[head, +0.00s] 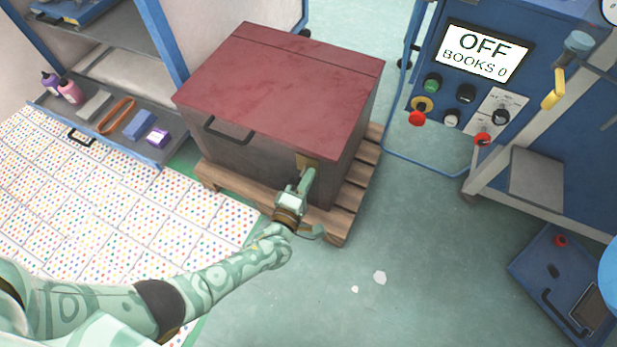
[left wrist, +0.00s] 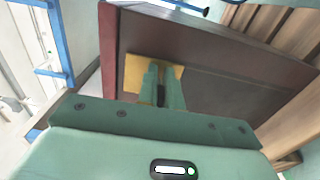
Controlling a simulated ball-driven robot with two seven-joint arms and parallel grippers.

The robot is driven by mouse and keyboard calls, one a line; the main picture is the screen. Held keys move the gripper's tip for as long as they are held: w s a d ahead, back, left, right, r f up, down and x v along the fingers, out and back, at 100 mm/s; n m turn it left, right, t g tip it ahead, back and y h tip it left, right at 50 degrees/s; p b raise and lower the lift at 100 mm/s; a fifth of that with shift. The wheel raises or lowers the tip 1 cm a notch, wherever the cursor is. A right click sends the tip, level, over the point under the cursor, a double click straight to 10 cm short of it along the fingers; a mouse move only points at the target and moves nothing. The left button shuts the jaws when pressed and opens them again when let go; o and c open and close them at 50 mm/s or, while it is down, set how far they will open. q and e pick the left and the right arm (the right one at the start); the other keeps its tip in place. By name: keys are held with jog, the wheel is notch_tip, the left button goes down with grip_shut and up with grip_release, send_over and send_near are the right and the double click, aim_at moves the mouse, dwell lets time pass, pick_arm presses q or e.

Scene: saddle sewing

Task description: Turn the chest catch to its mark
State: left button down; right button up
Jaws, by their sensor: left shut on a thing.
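The chest (head: 275,85) has a dark red lid and brown-grey sides, and its lid is down. A brass catch plate (head: 307,161) sits on its front face near the right corner. My left gripper (head: 303,180) is at that plate. In the left wrist view the two green fingers (left wrist: 162,86) are close together in front of the brass plate (left wrist: 134,74), shut on the chest catch. The fingers hide the catch itself, and I cannot make out its mark. My right gripper is not in view.
The chest stands on a wooden pallet (head: 338,222). A blue shelf unit (head: 160,45) with bottles and small items is at the left. A blue machine with a screen (head: 482,52) reading OFF is at the right. The green floor between pallet and machine is mostly clear.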

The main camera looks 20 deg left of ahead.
pick_arm(q)
jog(key=shift+s+a+f, duration=0.2)
jog(key=shift+a+f, duration=0.1)
jog(key=shift+a, duration=0.2)
jog(key=c, duration=1.5)
grip_release()
jog(key=shift+a, duration=0.1)
jog(key=shift+r, duration=0.15)
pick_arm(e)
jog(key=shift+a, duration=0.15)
